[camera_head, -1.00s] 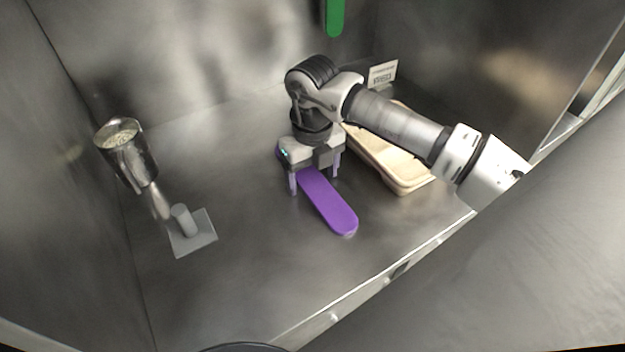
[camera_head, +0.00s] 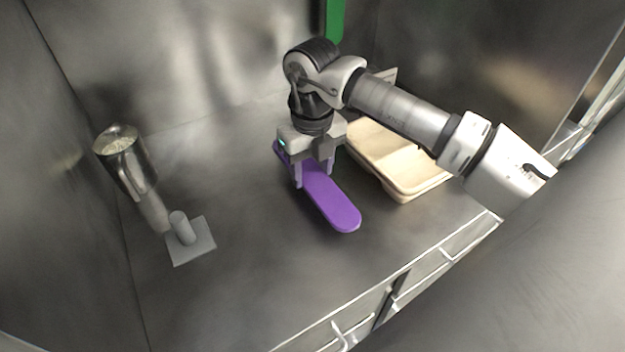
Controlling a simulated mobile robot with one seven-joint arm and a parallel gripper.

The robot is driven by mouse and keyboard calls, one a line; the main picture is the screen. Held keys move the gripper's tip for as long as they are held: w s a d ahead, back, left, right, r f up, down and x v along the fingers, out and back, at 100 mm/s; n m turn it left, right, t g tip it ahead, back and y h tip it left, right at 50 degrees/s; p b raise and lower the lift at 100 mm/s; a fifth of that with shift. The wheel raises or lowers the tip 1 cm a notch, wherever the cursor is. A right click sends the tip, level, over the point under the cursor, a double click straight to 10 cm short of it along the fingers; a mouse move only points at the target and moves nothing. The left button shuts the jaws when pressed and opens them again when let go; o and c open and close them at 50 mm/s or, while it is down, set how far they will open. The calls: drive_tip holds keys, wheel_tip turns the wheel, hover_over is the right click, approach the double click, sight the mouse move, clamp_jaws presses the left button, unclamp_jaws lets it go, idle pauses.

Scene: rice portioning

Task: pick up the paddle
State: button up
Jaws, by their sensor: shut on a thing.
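The purple paddle (camera_head: 333,202) is a long flat piece with a rounded near end, below my gripper in the head view. My gripper (camera_head: 313,183) points down over the paddle's middle, with one finger on each side of it. The fingers are shut on the paddle. The paddle looks close to the steel counter; I cannot tell whether it touches it. Part of its far half is hidden behind my gripper.
A beige tray (camera_head: 403,188) stands just right of my gripper, partly behind my arm. A metal scoop (camera_head: 125,165) with pale contents stands at the left by a grey stand (camera_head: 191,250). A green strip (camera_head: 335,20) is at the back. The front counter is clear.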

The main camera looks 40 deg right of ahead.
sight(312, 176)
wheel_tip(312, 176, up, 16)
drive_tip(key=b, duration=0.2)
drive_tip(key=shift+r, duration=0.2)
idle(0.4)
